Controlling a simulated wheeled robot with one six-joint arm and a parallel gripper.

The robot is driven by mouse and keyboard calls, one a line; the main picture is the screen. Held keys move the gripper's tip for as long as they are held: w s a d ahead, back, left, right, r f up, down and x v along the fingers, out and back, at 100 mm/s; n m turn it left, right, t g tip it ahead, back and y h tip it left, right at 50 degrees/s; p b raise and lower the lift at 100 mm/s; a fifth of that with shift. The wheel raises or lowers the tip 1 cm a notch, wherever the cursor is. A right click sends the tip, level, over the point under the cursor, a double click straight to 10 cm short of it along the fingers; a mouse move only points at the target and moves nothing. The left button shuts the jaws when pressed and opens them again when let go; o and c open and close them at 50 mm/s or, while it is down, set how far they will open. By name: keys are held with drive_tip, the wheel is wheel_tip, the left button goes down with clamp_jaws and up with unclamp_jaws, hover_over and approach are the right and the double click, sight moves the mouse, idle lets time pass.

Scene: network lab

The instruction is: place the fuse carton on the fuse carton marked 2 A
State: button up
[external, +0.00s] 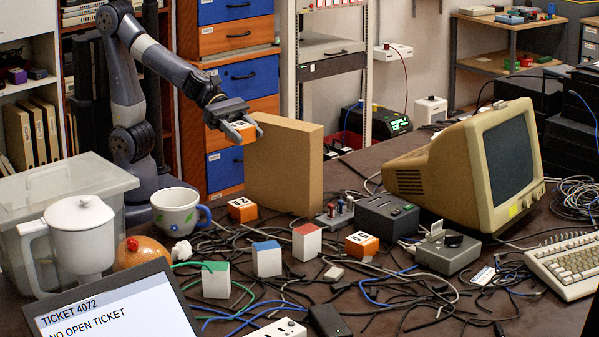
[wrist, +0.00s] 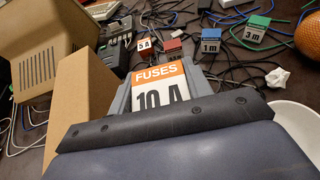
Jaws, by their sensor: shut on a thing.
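My gripper (external: 247,127) is shut on an orange and white fuse carton (external: 238,139), held in the air left of a tall brown cardboard box. In the wrist view the held carton (wrist: 159,84) reads "FUSES 10 A" and sits between the fingers (wrist: 158,92). The fuse carton marked 2 A (external: 242,209) is orange and white and stands on the table below my gripper, right of the teacup. I cannot make it out in the wrist view. Another fuse carton, marked 5 A (external: 362,244), stands further right; it also shows in the wrist view (wrist: 144,46).
The brown cardboard box (external: 284,165) stands close behind the 2 A carton. A teacup (external: 176,211) is close to its left. Boxes with red (external: 307,242), blue (external: 267,259) and green (external: 216,280) tops stand nearer the front among tangled cables. A monitor (external: 470,165) stands at right.

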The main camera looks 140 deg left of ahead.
sight(246, 205)
wheel_tip(246, 205, down, 16)
drive_tip(key=b, duration=1.1)
drive_tip(key=shift+f, duration=0.2)
drive_tip(key=shift+f, duration=0.1)
drive_tip(key=shift+f, duration=0.15)
drive_tip(key=o, duration=1)
drive_tip(key=shift+o, duration=0.2)
drive_tip(key=shift+r, duration=0.2)
drive_tip(key=shift+r, duration=0.25)
drive_tip(key=p+v, duration=0.6)
drive_tip(key=v, duration=0.6)
drive_tip(key=shift+f, duration=0.2)
